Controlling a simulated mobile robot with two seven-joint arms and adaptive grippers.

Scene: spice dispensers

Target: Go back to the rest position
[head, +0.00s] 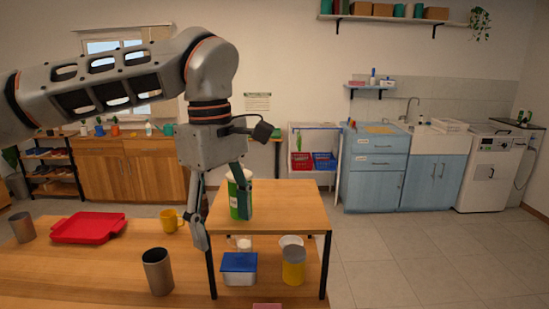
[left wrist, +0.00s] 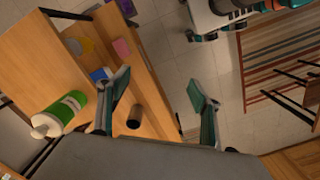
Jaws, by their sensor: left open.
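My left gripper (head: 222,228) hangs pointing down in the head view, its two fingers wide apart and nothing between them. A green bottle with a white cap (head: 240,204) stands upright on the small wooden shelf table (head: 290,200), partly hidden by one finger. In the left wrist view the open gripper (left wrist: 160,85) shows both fingers apart. There the green bottle (left wrist: 62,114) lies outside the fingers, to the left of them. I cannot tell whether a finger touches it. My right gripper is in neither view.
Under the shelf top are a blue-lidded container (head: 239,268) and a yellow-banded canister (head: 293,266). The front table holds a metal cup (head: 158,271), a red tray (head: 88,228), a yellow mug (head: 171,220) and another cup (head: 22,227). The floor at right is clear.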

